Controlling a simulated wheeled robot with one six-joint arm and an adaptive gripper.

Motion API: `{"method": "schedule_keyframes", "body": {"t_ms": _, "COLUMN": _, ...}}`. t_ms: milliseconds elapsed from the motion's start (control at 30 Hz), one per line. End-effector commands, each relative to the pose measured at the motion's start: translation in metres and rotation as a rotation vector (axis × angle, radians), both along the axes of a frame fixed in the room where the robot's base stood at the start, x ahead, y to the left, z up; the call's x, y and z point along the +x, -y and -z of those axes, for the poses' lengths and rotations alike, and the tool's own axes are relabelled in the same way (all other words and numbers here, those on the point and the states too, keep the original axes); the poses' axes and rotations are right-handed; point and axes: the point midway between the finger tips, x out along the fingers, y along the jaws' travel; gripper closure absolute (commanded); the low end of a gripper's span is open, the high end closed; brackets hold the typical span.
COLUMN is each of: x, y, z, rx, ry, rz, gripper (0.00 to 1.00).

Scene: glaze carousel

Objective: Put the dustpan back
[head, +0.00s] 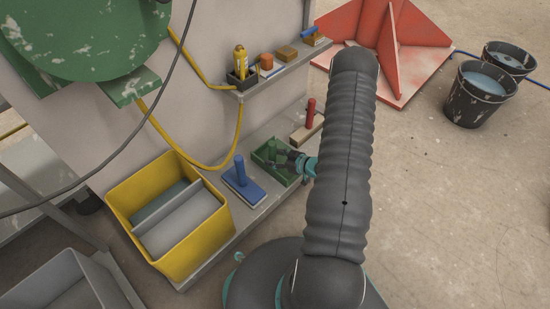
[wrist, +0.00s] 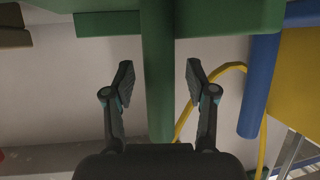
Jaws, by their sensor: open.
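The green dustpan (head: 262,157) is on the low shelf against the pale wall, between a blue-handled tool and a red-handled one. My gripper (head: 287,160) is at the dustpan, and my arm hides part of this area in the head view. In the wrist view my gripper (wrist: 158,80) is open, with one finger on each side of the dustpan's green handle (wrist: 158,115). Gaps show between both fingers and the handle. The wide green part of the dustpan (wrist: 230,18) fills the top of the wrist view.
A blue-handled tool (head: 242,178) and a yellow bin (head: 165,255) stand left of the dustpan. A red-handled brush (head: 308,122) is behind it. An upper shelf (head: 275,80) holds small items. Black buckets (head: 480,95) stand on open floor at the right.

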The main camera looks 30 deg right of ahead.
Motion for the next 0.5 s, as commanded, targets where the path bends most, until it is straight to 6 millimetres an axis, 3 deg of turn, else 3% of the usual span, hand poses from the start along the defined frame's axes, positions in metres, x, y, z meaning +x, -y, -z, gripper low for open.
{"method": "schedule_keyframes", "body": {"t_ms": 500, "x": -0.076, "y": 0.043, "z": -0.038, "rx": 0.001, "ry": 0.0, "rz": 0.006, "gripper": 0.43}}
